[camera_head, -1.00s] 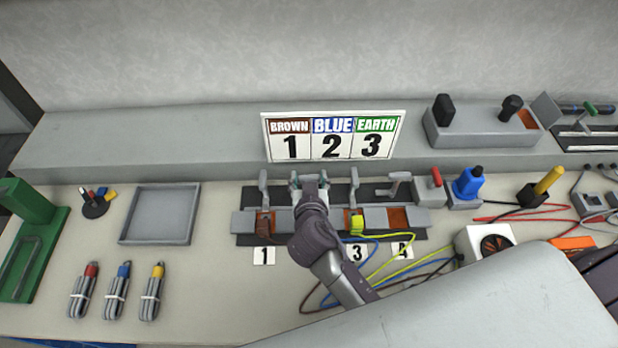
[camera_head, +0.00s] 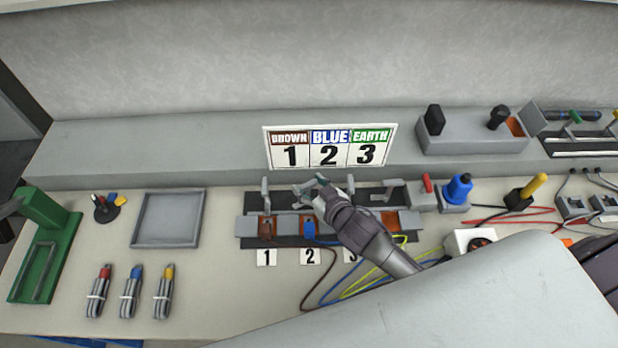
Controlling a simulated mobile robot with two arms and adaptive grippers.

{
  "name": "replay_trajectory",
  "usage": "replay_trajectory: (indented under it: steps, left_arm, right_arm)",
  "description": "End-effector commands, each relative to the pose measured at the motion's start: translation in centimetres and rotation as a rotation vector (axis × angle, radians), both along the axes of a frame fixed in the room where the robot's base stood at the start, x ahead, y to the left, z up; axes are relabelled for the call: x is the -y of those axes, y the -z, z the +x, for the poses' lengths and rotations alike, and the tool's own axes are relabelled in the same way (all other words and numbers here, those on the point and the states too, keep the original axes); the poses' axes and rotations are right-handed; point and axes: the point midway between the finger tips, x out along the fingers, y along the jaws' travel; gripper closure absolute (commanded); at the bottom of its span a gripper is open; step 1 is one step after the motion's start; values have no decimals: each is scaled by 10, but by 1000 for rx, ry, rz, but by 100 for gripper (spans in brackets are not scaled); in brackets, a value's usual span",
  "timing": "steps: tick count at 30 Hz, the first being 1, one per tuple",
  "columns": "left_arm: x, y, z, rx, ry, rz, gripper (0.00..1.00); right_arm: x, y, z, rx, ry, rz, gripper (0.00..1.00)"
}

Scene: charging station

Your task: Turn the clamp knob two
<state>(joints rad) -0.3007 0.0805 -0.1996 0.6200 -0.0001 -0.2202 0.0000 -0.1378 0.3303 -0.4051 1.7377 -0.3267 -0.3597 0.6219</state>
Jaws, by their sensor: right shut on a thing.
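The clamp row (camera_head: 247,227) stands on the bench below the number board, with number cards in front. Clamp knob two (camera_head: 299,190) is above card 2 (camera_head: 310,257), and its fingers-side part is mostly hidden by my gripper. My right gripper (camera_head: 309,188) comes in from the lower right and is shut on clamp knob two. A blue connector (camera_head: 308,230) sits in slot two below it. Clamp knob one (camera_head: 265,188) stands upright to the left. My left gripper is not in view.
The number board (camera_head: 330,147) stands just behind the clamps. Cables lie in front.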

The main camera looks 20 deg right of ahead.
Motion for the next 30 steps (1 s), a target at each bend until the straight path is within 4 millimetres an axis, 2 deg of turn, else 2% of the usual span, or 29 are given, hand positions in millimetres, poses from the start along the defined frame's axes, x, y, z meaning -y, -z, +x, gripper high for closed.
replay_trajectory:
  steps: [1,8,30]
  left_arm:
    - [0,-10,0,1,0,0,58]
    - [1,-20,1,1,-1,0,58]
    - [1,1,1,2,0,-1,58]
  right_arm:
    - [4,-6,2,1,-49,-10,77]
    - [7,-3,4,3,-264,-13,77]
    - [10,1,9,1,-842,-6,77]
